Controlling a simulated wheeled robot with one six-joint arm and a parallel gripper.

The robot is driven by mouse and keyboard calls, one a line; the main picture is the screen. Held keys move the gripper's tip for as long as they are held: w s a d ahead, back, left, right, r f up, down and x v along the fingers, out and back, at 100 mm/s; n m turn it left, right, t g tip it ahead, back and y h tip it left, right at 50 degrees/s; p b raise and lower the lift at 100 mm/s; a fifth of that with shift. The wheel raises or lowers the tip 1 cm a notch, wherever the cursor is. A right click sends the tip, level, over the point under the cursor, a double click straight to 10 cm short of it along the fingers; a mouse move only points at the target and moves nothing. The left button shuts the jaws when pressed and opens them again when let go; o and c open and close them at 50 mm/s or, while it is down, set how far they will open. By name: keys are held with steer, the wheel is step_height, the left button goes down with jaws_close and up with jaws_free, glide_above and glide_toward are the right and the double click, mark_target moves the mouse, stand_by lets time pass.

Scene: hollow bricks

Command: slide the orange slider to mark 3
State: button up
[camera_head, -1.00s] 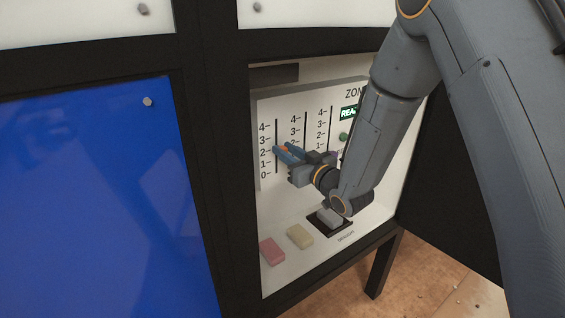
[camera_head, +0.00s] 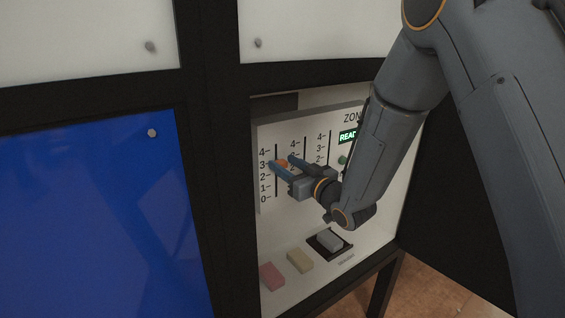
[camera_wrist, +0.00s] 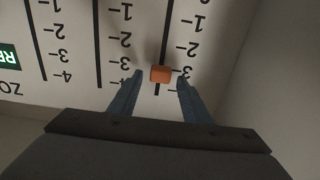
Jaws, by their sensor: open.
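The orange slider (camera_head: 281,163) sits on the leftmost vertical track of the white panel (camera_head: 309,121), about level with the 3 of the scale on its left. In the wrist view, which shows the panel upside down, the orange slider (camera_wrist: 160,74) also appears about level with a 3. My gripper (camera_head: 281,162) is open, with one blue finger on each side of the slider. In the wrist view there is a visible gap between the slider and each finger of my gripper (camera_wrist: 159,79). My fingers partly hide the scales in the head view.
Two more scaled tracks are to the right, near a green lit display (camera_head: 348,137) and a green button (camera_head: 343,159). Below are a pink block (camera_head: 271,276), a yellow block (camera_head: 300,261) and a grey block (camera_head: 329,240) on a dark pad. Dark frame edges surround the opening.

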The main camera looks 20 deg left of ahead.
steer(key=b+v, duration=0.2)
steer(key=v, duration=0.5)
steer(key=shift+s+d, duration=0.25)
steer(key=shift+d, duration=0.05)
steer(key=shift+r, duration=0.1)
steer(key=d+f+m+g+h, duration=0.1)
steer(key=d+f+m+h, duration=0.3)
steer(key=d, duration=0.6)
steer(key=d+f+m+g+h, duration=0.1)
steer(key=d+f+g+h, duration=0.1)
steer(key=d+f+h, duration=0.6)
steer(key=s+d+m+g, duration=0.2)
steer(key=s+d+g, duration=0.2)
steer(key=s, duration=0.6)
steer(key=s+d+m+g+h, duration=0.1)
steer(key=s+d+g, duration=0.3)
steer(key=s+d, duration=0.5)
steer(key=shift+s+d+f+m+h, duration=0.3)
steer(key=shift+s+m, duration=0.15)
steer(key=shift+m, duration=0.45)
